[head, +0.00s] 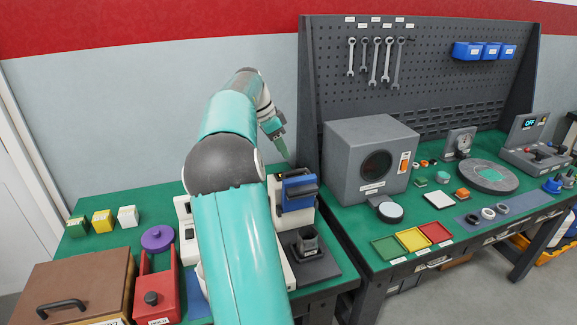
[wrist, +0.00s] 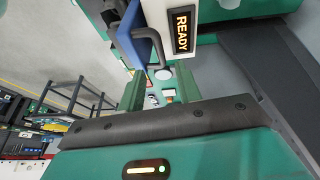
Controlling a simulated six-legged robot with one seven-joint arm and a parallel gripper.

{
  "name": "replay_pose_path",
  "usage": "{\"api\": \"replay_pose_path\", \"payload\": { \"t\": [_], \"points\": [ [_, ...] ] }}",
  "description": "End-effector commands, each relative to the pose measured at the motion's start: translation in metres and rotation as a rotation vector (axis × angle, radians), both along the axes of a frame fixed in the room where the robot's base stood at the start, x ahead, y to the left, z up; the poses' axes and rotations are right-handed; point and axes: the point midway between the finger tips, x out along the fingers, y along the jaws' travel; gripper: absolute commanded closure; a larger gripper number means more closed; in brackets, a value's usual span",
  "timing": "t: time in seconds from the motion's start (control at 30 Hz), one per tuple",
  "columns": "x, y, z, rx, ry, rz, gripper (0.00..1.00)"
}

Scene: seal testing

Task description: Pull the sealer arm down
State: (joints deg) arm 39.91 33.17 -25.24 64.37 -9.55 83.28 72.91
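The sealer (head: 277,190) is a white machine with a blue arm (head: 298,200) and a dark handle, on the green bench right of my arm. Much of the machine is hidden behind my arm. In the wrist view the blue arm (wrist: 152,38) carries a dark bar handle (wrist: 122,42), beside a panel reading READY (wrist: 181,31). My gripper (head: 284,153) is just above and behind the blue arm in the head view. Its two green fingers (wrist: 157,92) stand apart in the wrist view with nothing between them. The handle appears beyond the fingertips, not between them.
A dark stand (head: 308,258) is in front of the sealer. A grey box with a round window (head: 345,150) and the pegboard (head: 430,80) stand at right. A red fixture (head: 160,288), purple disc (head: 157,238) and brown case (head: 80,285) are at left.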

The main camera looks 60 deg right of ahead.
Motion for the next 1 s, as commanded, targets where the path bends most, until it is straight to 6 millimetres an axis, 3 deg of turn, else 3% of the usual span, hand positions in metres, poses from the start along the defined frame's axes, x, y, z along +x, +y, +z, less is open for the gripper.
{"api": "replay_pose_path", "payload": {
  "t": [0.33,0.73,0.77,0.93,1.0],
  "points": [
    [-0.019,-0.011,-0.056,0.001,0.001,0.001,0.66],
    [-0.021,-0.013,-0.066,-0.001,0.000,0.004,0.66],
    [-0.021,-0.013,-0.066,-0.001,0.000,0.004,0.68],
    [-0.021,-0.013,-0.066,-0.001,0.000,0.004,1.00],
    [-0.021,-0.013,-0.066,-0.001,0.000,0.004,1.00]
  ]
}}
